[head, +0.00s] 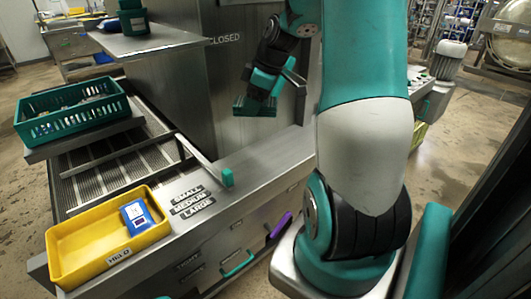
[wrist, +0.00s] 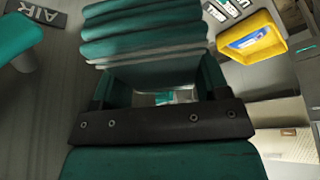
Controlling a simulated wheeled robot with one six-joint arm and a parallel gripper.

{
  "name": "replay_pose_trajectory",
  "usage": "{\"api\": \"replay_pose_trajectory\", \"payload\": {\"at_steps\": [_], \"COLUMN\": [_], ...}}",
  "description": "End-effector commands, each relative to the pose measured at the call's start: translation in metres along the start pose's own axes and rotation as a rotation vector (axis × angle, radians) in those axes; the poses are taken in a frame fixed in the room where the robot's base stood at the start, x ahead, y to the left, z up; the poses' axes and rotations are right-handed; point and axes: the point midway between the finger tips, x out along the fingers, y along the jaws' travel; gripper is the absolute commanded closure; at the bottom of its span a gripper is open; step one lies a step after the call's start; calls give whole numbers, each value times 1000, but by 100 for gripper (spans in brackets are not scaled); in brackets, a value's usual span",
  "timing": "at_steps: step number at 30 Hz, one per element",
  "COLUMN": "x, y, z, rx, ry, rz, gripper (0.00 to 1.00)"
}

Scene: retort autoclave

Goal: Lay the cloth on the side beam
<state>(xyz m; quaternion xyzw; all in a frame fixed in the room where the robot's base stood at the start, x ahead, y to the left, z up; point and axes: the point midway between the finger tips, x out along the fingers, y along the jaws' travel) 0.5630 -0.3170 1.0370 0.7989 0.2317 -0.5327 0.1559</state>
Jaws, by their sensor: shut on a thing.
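My gripper (head: 262,88) hangs in front of the steel cabinet in the head view, left of my arm. It is shut on a folded dark teal cloth (wrist: 142,30), which fills the top middle of the wrist view in several stacked layers. In the head view the cloth (head: 255,107) shows as a small teal block under the fingers. The steel side beam (head: 262,158) runs along the near side of the conveyor, below my gripper and apart from the cloth. The fingers hide part of the cloth.
A yellow tray (head: 72,262) holding a blue device (head: 140,214) sits at the beam's near left end. Size labels (head: 192,200) and a teal-tipped lever (head: 227,177) are beside the clear beam stretch. A green basket (head: 68,125) of packs stands far left.

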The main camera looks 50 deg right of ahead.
Motion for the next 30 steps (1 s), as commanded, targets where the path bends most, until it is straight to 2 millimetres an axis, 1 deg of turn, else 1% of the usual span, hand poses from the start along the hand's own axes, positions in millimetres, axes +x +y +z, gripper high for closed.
{"api": "replay_pose_trajectory", "payload": {"at_steps": [1,6,9,13,15,20,27,30], "x": [11,54,80,110,121,134,165,169], "y": [0,3,3,3,3,3,2,3], "z": [8,32,44,56,60,64,76,78], "rx": [9,21,23,21,21,18,17,16], "ry": [-2,-2,-3,-2,-2,-2,-2,-2], "rz": [-5,-3,-2,0,1,3,2,4], "gripper": [54,54,54,54,54,54,54,54]}}
